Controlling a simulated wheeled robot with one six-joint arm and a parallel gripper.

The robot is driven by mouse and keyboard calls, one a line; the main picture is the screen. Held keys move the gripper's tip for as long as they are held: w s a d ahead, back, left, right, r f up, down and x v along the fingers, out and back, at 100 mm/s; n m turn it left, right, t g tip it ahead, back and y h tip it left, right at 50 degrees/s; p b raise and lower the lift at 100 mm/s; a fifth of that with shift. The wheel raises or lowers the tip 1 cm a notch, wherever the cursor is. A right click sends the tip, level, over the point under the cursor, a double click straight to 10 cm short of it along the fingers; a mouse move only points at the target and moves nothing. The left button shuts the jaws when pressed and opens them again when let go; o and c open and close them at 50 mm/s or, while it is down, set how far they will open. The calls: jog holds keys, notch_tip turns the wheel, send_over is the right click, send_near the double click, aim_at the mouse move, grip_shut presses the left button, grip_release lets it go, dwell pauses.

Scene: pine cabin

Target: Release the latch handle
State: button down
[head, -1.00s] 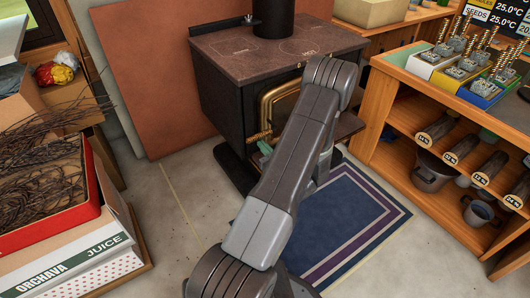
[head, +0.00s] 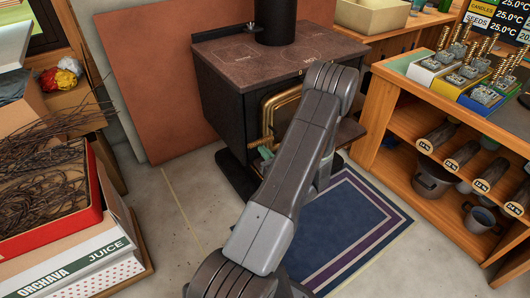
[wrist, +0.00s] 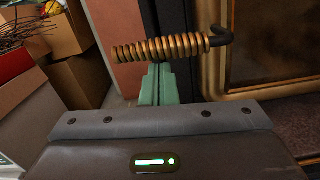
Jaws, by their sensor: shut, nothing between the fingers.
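The latch handle (wrist: 160,47) is a brass-coloured coil on a dark bent rod. It lies nearly level across the upper middle of the wrist view, left of the stove door's brass frame (wrist: 213,75). My gripper (wrist: 156,70) shows green fingers, shut together with nothing between them. Their tips are just below the coil in the picture; I cannot tell whether they touch it. In the head view the gripper (head: 266,152) is at the front of the black stove (head: 222,98), by the brass door frame (head: 268,108). My arm hides much of the door.
A wooden shelf unit (head: 370,115) with logs and pots stands at right. Boxes, including a juice carton (head: 75,262), and a red tray of twigs (head: 75,222) are at left. A blue striped rug (head: 350,215) lies before the stove. Concrete floor is clear at left of the rug.

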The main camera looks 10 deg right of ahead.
aim_at(267, 137)
jog(key=r+m+p, duration=0.2)
jog(key=m, duration=0.1)
jog(key=r+m+p, duration=0.2)
jog(key=m, duration=0.1)
jog(key=d+r+m+p, duration=0.1)
jog(key=r+m+p, duration=0.1)
jog(key=m+p, duration=0.1)
jog(key=shift+w+r+h, duration=0.15)
jog(key=shift+r+h, duration=0.2)
jog(key=shift+h, duration=0.05)
jog(key=d+r+m+p, duration=0.1)
jog(key=m, duration=0.1)
jog(key=w+d+r+m+p, duration=0.1)
jog(key=m+p, duration=0.1)
jog(key=m, duration=0.1)
jog(key=d+r+m+p, duration=0.1)
jog(key=d+m, duration=0.1)
jog(key=shift+w+d+r+p, duration=0.1)
jog(key=shift+w+r+p, duration=0.05)
jog(key=shift+w+p, duration=0.2)
jog(key=shift+d, duration=0.15)
jog(key=shift+s, duration=0.1)
